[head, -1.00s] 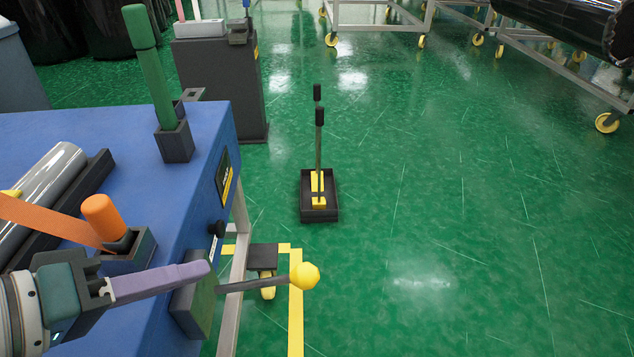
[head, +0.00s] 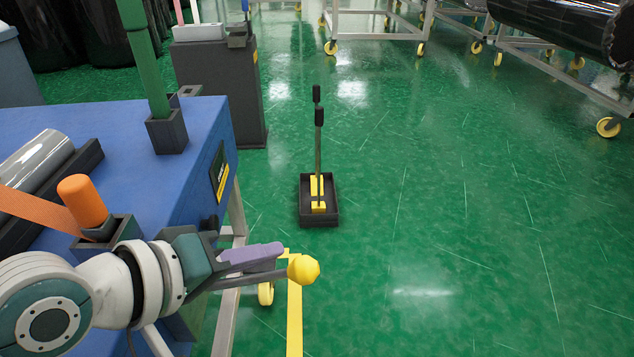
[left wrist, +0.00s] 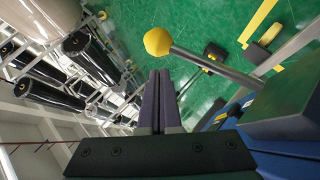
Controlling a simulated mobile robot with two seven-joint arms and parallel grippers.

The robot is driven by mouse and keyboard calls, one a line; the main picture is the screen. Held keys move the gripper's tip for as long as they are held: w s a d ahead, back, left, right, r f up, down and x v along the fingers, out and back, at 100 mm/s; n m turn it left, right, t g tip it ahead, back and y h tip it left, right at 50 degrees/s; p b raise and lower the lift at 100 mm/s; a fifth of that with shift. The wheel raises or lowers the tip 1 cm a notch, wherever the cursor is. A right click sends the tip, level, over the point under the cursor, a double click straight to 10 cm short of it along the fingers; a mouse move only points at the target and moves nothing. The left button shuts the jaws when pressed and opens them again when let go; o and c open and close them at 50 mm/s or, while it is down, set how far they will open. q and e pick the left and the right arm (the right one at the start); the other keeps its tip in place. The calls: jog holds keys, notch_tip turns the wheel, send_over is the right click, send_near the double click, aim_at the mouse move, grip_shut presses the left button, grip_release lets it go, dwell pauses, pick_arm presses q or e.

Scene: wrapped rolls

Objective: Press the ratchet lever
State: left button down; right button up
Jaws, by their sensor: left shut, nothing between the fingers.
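The ratchet lever is a grey rod with a yellow ball knob (head: 303,269), sticking out to the right from the side of the blue table. My left gripper (head: 281,250) is shut with nothing in it. Its purple fingers lie just above and behind the rod, with their tips close to the knob in the head view; I cannot tell whether they touch it. In the left wrist view the shut fingers (left wrist: 158,76) point toward the knob (left wrist: 159,41), and the rod runs right to a dark green block (left wrist: 290,108). My right gripper is not in view.
A black tray (head: 319,213) with upright handles stands on the floor. Wheeled racks stand at the back. The green floor at right is clear.

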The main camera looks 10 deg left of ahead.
pick_arm(q)
jog(key=shift+d+f, duration=0.55)
jog(key=shift+d, duration=0.1)
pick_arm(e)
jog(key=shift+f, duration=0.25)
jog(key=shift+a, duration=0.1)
